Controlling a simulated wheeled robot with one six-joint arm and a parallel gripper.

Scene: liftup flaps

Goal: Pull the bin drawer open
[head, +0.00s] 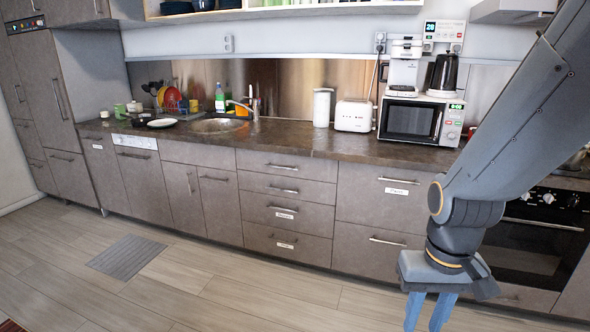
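My gripper (427,318) hangs at the lower right, in front of the cabinets, with its two blue fingers pointing down. The fingers stand apart with nothing visible between them, and their tips run to the bottom edge of the view. Several grey drawer fronts carry small white labels that are too small to read, so I cannot tell which is the bin drawer. One labelled front (375,207) is left of my arm, others are in the middle drawer stack (262,213), and one is on the far-left cabinet (103,172). All these fronts look closed, and my gripper touches no visible handle.
The dark countertop (290,143) holds a microwave (408,120), a toaster (353,116), a sink (219,126) and dishes. An oven (527,245) is partly behind my arm. A grey mat (127,256) lies on the floor, which is otherwise clear before the left and middle cabinets.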

